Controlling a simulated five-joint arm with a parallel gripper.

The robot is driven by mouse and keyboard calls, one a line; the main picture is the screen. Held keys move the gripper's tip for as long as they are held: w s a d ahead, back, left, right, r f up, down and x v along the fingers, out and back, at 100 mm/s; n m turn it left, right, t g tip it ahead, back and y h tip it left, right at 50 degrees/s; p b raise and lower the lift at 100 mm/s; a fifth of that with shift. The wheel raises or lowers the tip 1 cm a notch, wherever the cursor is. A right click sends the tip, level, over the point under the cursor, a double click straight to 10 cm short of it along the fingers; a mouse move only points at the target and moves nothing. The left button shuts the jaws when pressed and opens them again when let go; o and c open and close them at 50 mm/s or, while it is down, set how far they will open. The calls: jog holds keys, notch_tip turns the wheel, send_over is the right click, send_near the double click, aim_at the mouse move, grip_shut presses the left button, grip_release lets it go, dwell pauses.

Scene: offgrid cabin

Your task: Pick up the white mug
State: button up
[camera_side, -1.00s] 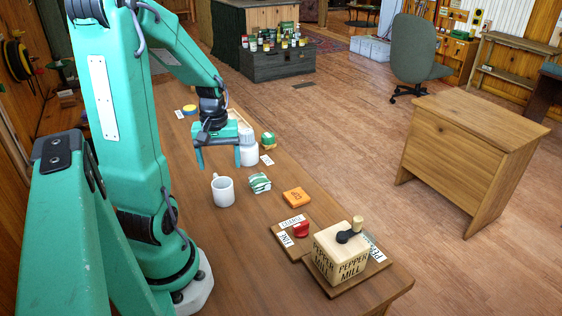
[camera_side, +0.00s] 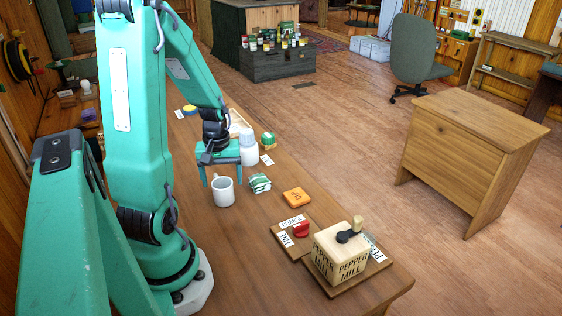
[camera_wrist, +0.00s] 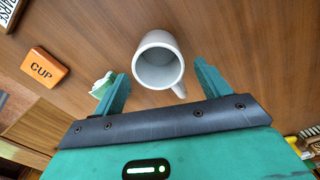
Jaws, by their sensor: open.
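The white mug (camera_side: 223,192) stands upright on the wooden bench in the side view. In the wrist view the mug (camera_wrist: 158,60) shows its open mouth, with its handle toward the lower right. My gripper (camera_side: 220,180) is open and empty, just above and behind the mug. In the wrist view the two green fingers of my gripper (camera_wrist: 163,88) lie to the left and right of the mug's near edge. I cannot tell whether either finger touches it.
A green-and-white packet (camera_side: 260,183) lies close right of the mug. A white bottle (camera_side: 249,150) stands behind my gripper. An orange block (camera_side: 297,197) and a pepper mill (camera_side: 341,252) are farther right. Bare bench (camera_side: 240,250) lies in front of the mug.

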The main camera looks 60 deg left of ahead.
jog(key=shift+f, duration=0.9)
jog(key=c, duration=1.2)
jog(key=shift+o, duration=0.2)
jog(key=shift+r, duration=0.1)
jog(key=shift+r, duration=1.3)
jog(key=w+d+r, duration=0.3)
jog(key=d+r, duration=0.5)
jog(key=d, duration=0.3)
jog(key=shift+r, duration=0.15)
